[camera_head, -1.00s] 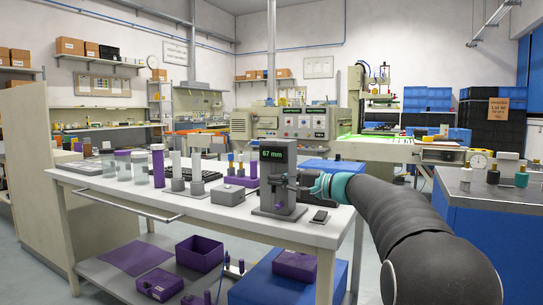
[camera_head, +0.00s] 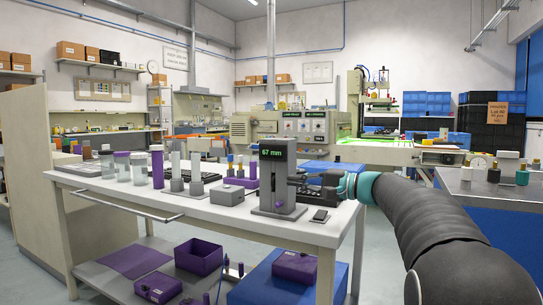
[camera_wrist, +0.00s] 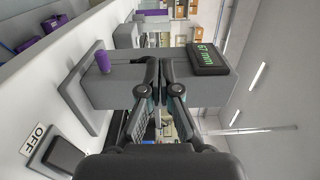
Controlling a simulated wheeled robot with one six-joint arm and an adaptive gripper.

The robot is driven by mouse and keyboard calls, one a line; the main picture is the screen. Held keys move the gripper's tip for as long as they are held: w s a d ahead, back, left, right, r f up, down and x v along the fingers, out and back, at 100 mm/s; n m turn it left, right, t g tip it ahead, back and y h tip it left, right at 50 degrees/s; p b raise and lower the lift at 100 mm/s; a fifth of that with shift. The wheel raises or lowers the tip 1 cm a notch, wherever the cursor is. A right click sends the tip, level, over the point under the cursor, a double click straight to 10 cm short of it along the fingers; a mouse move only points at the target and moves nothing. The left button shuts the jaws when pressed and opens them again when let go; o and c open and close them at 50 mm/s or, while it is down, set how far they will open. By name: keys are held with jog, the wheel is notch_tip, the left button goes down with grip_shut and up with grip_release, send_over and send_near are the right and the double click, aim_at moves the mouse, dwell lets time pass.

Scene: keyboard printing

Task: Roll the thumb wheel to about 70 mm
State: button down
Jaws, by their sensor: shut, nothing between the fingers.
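The dark grey gauge (camera_head: 268,184) stands at the right end of the white bench, and its green display (camera_head: 273,153) reads 67 mm. In the wrist view the display (camera_wrist: 207,57) also reads 67 mm, turned sideways. A small purple cylinder (camera_wrist: 103,61) sits low at the gauge, by its base. I cannot pick out the thumb wheel for certain; my fingers cover part of the gauge's column. My gripper (camera_wrist: 160,64) is shut and empty, pointing at the column. In the head view my gripper (camera_head: 309,187) is to the right of the gauge.
A dark block beside an OFF label (camera_wrist: 37,140) lies near the gauge; a small dark device (camera_head: 320,215) lies at its right on the bench. A grey box (camera_head: 227,195), grey stands and clear and purple cylinders stand to the left. Purple bins (camera_head: 198,257) are on the shelf below.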

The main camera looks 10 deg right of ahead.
aim_at(277, 188)
jog(key=f+b, duration=0.1)
jog(key=b, duration=0.1)
jog(key=d+f+b, duration=0.1)
jog(key=f+b, duration=0.1)
jog(key=shift+w+a, duration=0.15)
jog(key=shift+a, duration=0.2)
jog(key=shift+p+x, duration=0.7)
jog(key=shift+x, duration=2.35)
jog(key=shift+w+d+r, duration=0.1)
